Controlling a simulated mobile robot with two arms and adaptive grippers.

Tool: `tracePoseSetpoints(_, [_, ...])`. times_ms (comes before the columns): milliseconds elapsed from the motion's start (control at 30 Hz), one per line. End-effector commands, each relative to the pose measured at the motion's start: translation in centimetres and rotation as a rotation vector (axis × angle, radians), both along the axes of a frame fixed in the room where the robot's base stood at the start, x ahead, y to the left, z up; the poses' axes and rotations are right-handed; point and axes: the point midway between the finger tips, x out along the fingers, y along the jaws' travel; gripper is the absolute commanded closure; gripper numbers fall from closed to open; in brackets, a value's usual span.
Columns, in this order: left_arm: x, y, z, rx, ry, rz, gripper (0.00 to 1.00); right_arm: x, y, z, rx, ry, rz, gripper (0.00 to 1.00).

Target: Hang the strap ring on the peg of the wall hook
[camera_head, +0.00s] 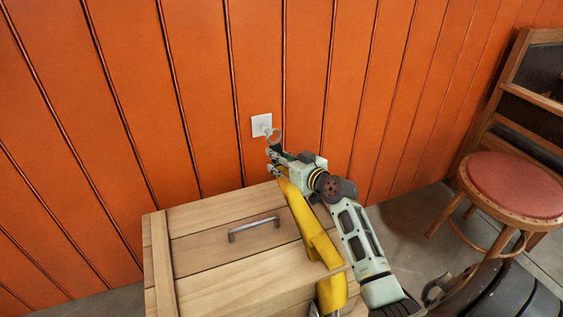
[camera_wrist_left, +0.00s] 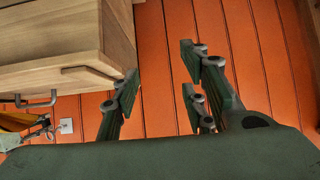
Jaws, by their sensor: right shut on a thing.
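The wall hook (camera_head: 259,122) is a small white square plate on the orange wall; its peg is hard to make out. It also shows in the left wrist view (camera_wrist_left: 67,125). The grey strap ring (camera_head: 275,136) stands up from my right gripper (camera_head: 274,160), just below and right of the plate. I cannot tell whether the ring touches or surrounds the peg. The right gripper is shut at the ring's base, and the yellow strap (camera_head: 312,235) trails down from it over the crate. My left gripper (camera_wrist_left: 158,98) is open and empty in its wrist view.
A wooden crate (camera_head: 205,217) with a metal handle (camera_head: 254,229) stands against the wall below the hook. A chair with a round red seat (camera_head: 512,184) is at the right. The wall around the hook is clear.

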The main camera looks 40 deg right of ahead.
Motion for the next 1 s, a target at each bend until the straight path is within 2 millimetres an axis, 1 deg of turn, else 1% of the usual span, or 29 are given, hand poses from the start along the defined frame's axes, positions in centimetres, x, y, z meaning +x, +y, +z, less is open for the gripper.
tracePoseSetpoints(567, [1.8, -1.0, 2.2, -0.036, -0.144, -0.014, 0.60, 1.3, -0.3, -0.1, 0.000, 0.000, 0.000, 0.98])
tracePoseSetpoints(1000, [3.4, -1.6, 4.7, -0.063, -0.273, -0.020, 0.60, 2.3, -0.6, -0.2, 0.000, -0.001, -0.001, 0.98])
